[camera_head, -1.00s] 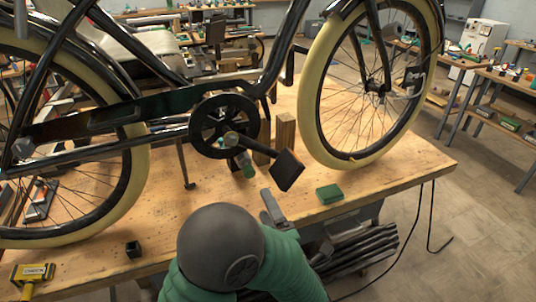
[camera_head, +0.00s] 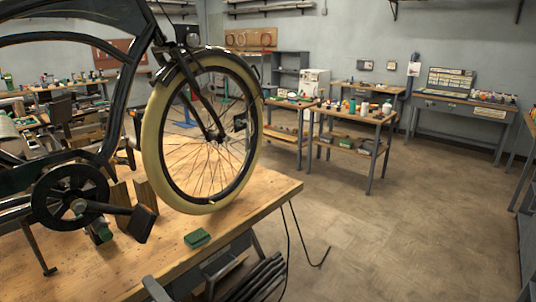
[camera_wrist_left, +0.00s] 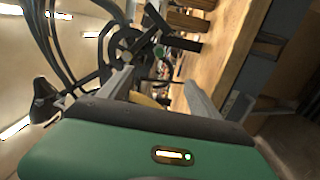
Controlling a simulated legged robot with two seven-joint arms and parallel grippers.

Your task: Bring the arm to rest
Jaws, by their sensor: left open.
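My left gripper (camera_wrist_left: 160,92) is open in the left wrist view, its two grey fingers apart with nothing held between them. Its green housing fills the lower part of that view. In the head view only a grey finger-like piece (camera_head: 156,289) shows at the bottom edge, by the bench's front edge. The trike's chainring (camera_head: 71,196) and pedal (camera_head: 143,223) are at the left; the chainring also shows beyond the fingers in the left wrist view (camera_wrist_left: 123,45). My right gripper is in neither view.
The wooden workbench (camera_head: 262,194) carries the trike, with its cream-tyred front wheel (camera_head: 151,152) near the right end. A green block (camera_head: 198,238) lies near the front edge. Dark bars (camera_head: 258,277) are below the bench. Open floor (camera_head: 390,235) lies to the right.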

